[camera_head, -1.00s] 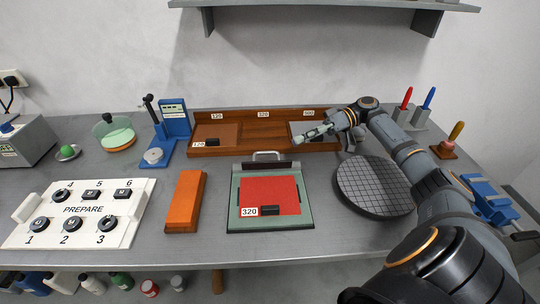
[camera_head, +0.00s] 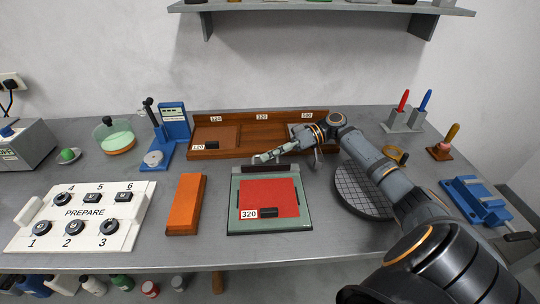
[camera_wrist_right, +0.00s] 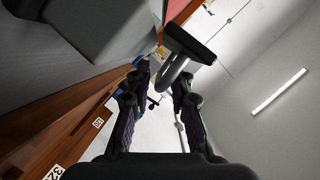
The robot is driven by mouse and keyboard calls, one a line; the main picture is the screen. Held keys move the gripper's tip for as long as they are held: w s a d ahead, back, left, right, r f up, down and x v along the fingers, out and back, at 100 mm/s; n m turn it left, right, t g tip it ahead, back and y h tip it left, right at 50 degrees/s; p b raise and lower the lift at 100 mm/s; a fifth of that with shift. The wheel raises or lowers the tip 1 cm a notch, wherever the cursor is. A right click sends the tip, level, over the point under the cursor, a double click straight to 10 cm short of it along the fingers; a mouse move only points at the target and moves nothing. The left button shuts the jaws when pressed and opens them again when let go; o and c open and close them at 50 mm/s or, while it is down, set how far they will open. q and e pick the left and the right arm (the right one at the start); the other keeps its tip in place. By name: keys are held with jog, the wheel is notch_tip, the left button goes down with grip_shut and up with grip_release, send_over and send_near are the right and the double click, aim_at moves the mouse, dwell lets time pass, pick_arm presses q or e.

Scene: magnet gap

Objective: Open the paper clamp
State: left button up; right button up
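The paper clamp is the dark bar (camera_head: 270,168) along the back edge of a green board (camera_head: 233,215), which carries a red sheet (camera_head: 268,194). The bar lies down on the board's back edge. Its looped grey handle is mostly hidden behind my right gripper (camera_head: 264,157) in the head view. In the right wrist view the dark bar (camera_wrist_right: 190,44) and handle (camera_wrist_right: 174,72) show just ahead of the open fingers (camera_wrist_right: 162,80), close to the right-hand fingertip. I cannot tell whether they touch. My left gripper is out of view.
A wooden tray (camera_head: 238,153) with numbered sections stands behind the board. An orange block (camera_head: 185,203) lies left of it, and a round gridded plate (camera_head: 356,193) sits to the right, partly under my right arm. A blue vise (camera_head: 478,200) is at far right.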

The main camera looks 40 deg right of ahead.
grip_shut()
jog(key=n+p, duration=0.1)
jog(key=p, duration=0.1)
jog(key=r+h+p, duration=0.1)
jog(key=p, duration=0.1)
jog(key=shift+s+a+r+n, duration=0.15)
jog(key=shift+s+a+n, duration=0.05)
jog(key=shift+s+n, duration=0.2)
jog(key=shift+s+a+f+n+t+p, duration=0.1)
jog(key=shift+f+n+t+p, duration=0.25)
jog(key=shift+p, duration=0.2)
